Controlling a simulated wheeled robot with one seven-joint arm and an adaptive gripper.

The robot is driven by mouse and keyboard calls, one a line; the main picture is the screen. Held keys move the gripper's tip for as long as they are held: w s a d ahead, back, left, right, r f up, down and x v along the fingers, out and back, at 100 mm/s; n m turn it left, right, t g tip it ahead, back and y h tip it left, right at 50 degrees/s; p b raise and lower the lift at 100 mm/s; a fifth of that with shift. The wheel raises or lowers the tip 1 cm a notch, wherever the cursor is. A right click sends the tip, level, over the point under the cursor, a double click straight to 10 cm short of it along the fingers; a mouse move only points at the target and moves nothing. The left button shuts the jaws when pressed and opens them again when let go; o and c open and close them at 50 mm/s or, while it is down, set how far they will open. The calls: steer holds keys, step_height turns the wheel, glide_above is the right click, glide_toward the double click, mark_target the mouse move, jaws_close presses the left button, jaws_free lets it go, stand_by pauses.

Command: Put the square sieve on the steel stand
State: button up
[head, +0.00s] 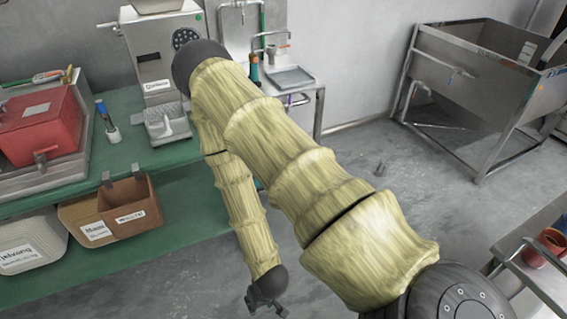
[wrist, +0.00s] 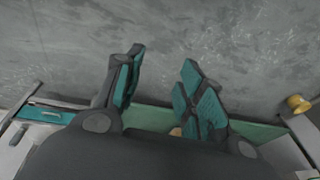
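I cannot pick out the square sieve with certainty. A flat, square grey piece with a raised rim (head: 290,77) lies on a small steel bench (head: 317,100) by the wall, beyond my arm. I cannot tell whether it is the sieve or a basin, or which steel piece is the stand. My gripper (head: 267,302) hangs low over the floor, right of the green bench and far from that square piece. In the wrist view my gripper (wrist: 162,65) has its teal-padded fingers apart, with only grey floor between them.
The green bench (head: 120,165) holds a grinder (head: 150,60), a metal tray (head: 168,122), a brush (head: 107,120) and a red box (head: 40,125). Labelled bins (head: 110,215) sit below. A large steel hopper (head: 490,75) stands back right. A steel-railed table edge (head: 520,270) is front right.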

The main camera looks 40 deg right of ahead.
steer(key=s+d+f+n+g, duration=0.1)
steer(key=s+n+g, duration=0.1)
steer(key=s, duration=0.7)
steer(key=shift+s+g+h, duration=0.3)
steer(key=shift+s, duration=0.1)
steer(key=shift+f, duration=0.1)
